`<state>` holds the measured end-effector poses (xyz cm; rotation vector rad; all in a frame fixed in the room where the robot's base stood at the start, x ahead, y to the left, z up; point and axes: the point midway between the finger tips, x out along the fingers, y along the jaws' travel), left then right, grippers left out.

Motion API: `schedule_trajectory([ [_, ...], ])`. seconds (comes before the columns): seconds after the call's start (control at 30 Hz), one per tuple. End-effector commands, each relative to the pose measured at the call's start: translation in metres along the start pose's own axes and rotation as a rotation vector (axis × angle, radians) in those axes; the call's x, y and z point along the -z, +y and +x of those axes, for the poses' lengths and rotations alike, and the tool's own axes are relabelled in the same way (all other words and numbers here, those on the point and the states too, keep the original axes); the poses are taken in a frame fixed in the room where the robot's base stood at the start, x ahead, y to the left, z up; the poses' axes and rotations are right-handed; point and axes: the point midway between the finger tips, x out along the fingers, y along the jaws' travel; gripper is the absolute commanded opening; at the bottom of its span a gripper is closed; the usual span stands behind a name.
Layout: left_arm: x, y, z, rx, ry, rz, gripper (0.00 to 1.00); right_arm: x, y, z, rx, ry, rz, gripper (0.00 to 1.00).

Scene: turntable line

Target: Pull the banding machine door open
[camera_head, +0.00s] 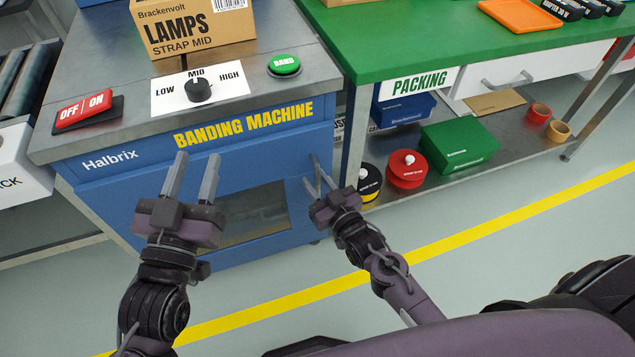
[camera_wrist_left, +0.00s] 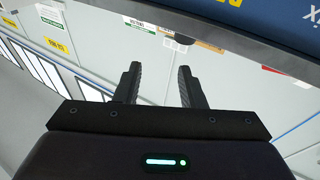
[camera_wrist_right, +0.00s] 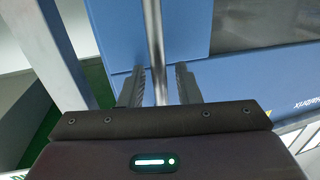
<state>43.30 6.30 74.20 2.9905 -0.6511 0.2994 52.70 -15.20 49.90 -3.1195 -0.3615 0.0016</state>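The blue banding machine (camera_head: 110,167) stands in front of me. Its blue door (camera_head: 115,200) with a dark window (camera_head: 243,217) looks shut. A vertical metal bar handle (camera_wrist_right: 153,30) shows near the door's right side. My right gripper (camera_head: 319,180) is at the handle, partly hiding it in the head view. In the right wrist view its fingers (camera_wrist_right: 158,88) are apart, with the bar between them and gaps visible on both sides. My left gripper (camera_head: 192,178) is open and empty in front of the door's left part. Its fingers also show apart in the left wrist view (camera_wrist_left: 157,84).
On the machine top are a lamps carton (camera_head: 195,30), a dial (camera_head: 198,90), a green BAND button (camera_head: 284,65) and a red OFF/ON switch (camera_head: 84,110). The green packing table (camera_head: 420,40) stands close on the right, with a loaded lower shelf. The floor (camera_head: 540,240) in front is clear.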

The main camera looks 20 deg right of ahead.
Motion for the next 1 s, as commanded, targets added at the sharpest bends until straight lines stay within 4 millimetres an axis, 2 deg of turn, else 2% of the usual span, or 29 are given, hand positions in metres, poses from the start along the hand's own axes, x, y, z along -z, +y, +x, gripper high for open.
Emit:
schedule_trajectory([
  [0.2, 0.001, 0.000, 0.000, 0.000, 0.002, 0.000, 0.36, 0.000, 0.000, 0.000, 0.000, 0.000, 0.000, 0.30],
  [0.43, 0.000, 0.000, 0.000, 0.000, 0.001, 0.000, 0.36, 0.000, 0.000, 0.000, 0.000, 0.000, 0.000, 0.00],
  [0.87, -0.002, 0.000, 0.000, 0.000, -0.017, -0.001, 0.36, 0.001, 0.000, -0.002, -0.003, 0.000, 0.001, 0.00],
  [1.0, -0.030, 0.001, -0.005, -0.001, -0.141, -0.007, 0.36, 0.001, -0.001, -0.007, -0.011, 0.000, 0.001, 0.00],
])
